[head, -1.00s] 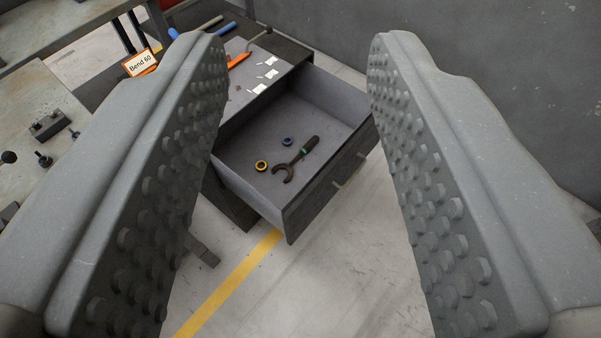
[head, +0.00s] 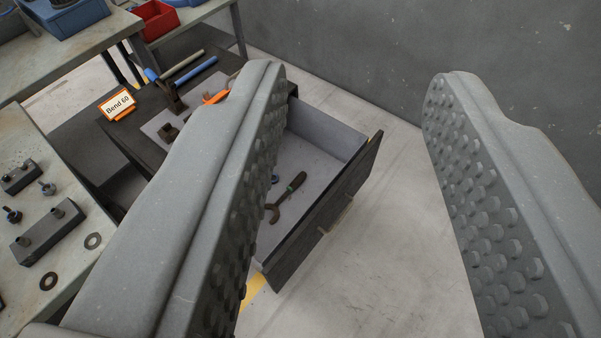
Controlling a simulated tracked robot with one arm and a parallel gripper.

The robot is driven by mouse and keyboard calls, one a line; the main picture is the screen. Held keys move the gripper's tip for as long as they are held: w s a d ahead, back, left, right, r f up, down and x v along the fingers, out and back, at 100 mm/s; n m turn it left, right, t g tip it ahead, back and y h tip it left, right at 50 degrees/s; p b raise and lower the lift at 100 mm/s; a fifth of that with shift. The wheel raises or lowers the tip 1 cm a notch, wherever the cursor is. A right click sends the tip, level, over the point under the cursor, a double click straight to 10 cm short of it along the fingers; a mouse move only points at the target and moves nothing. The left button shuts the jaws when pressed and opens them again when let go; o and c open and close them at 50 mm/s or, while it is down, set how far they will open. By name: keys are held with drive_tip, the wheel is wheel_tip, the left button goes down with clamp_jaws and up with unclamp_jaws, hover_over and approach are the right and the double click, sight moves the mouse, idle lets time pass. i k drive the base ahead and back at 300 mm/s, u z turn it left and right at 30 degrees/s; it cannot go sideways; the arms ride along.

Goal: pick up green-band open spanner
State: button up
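The green-band open spanner (head: 287,195) lies flat in the open drawer (head: 319,160). It is dark, with a green band on its handle and its open jaw toward the lower left. My gripper (head: 355,80) is open and empty, its two studded grey fingers wide apart in the foreground. The spanner is well beyond the fingers and shows just right of the left finger's inner face. The left finger hides the left part of the drawer.
A blue ring (head: 275,179) lies beside the spanner, partly hidden. The drawer front (head: 330,215) stands out over the floor. A bench (head: 50,255) with blocks and washers is at left, and a "Bend 60" sign (head: 117,104) stands on the cabinet top. Floor at right is clear.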

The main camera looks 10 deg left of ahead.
sight(300, 178)
drive_tip(key=u, duration=0.2)
drive_tip(key=i, duration=1)
drive_tip(key=u, duration=0.9)
drive_tip(key=i, duration=0.35)
drive_tip(key=u, duration=0.3)
